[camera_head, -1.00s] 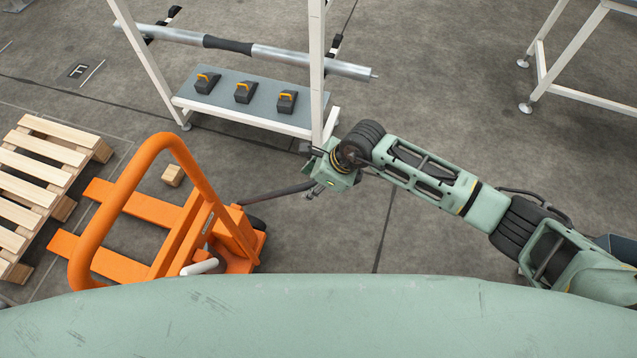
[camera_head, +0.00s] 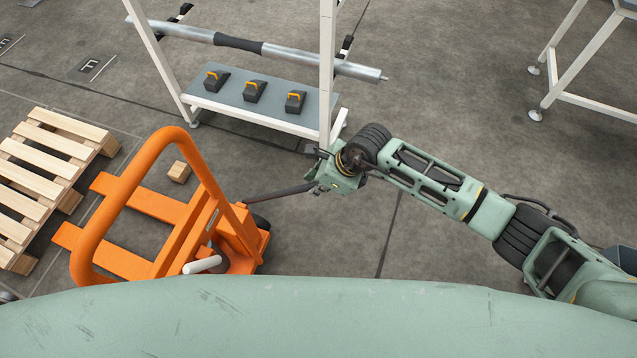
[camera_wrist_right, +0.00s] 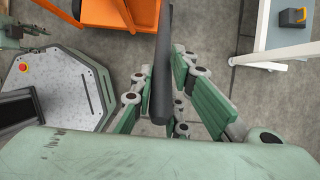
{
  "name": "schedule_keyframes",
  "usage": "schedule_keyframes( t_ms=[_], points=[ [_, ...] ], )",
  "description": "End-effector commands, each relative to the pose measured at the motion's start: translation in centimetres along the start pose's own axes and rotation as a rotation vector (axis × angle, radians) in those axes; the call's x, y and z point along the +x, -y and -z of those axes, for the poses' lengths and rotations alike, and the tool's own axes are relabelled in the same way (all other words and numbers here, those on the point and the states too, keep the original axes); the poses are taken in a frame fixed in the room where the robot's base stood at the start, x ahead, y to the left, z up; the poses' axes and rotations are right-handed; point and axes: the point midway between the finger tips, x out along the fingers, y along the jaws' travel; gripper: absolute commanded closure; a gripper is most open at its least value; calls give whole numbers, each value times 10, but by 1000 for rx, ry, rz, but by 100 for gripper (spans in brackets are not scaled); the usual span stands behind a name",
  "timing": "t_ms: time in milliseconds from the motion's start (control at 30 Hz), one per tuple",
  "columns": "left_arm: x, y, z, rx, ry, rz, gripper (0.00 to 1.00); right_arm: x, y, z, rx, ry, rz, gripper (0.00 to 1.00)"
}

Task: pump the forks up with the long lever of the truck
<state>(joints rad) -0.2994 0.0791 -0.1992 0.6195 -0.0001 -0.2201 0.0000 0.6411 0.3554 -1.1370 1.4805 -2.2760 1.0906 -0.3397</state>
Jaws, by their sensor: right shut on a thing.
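The orange truck (camera_head: 235,240) stands at the lower left in the head view, with its tall loop handle and forks (camera_head: 150,203) pointing left. Its long dark lever (camera_head: 278,193) reaches out to the right from the truck body. My right gripper (camera_head: 318,187) is shut on the outer end of the lever. In the right wrist view the lever (camera_wrist_right: 162,70) runs down between the green finger pads of the gripper (camera_wrist_right: 172,95), and the orange truck body (camera_wrist_right: 90,35) shows beyond.
A white-legged rack (camera_head: 250,110) with several black blocks and a long metal roller (camera_head: 300,58) stands behind the gripper. A wooden pallet (camera_head: 45,175) lies at the left, and a small wooden block (camera_head: 179,171) lies by the forks.

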Motion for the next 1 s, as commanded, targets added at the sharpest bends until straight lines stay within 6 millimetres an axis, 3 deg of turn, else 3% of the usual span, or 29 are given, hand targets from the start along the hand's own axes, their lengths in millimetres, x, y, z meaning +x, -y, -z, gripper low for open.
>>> schedule_keyframes(
  t_ms=[267,500,600,1000],
  points=[
    [6,0,0,0,0,0,60,3,3,7,2,8,6,100],
    [47,1,-4,1,-1,2,60,27,4,56,4,109,8,100],
    [58,1,-5,1,-1,2,60,31,4,68,4,143,7,100],
    [60,1,-7,2,1,2,60,29,5,74,2,163,9,100]
  ],
)
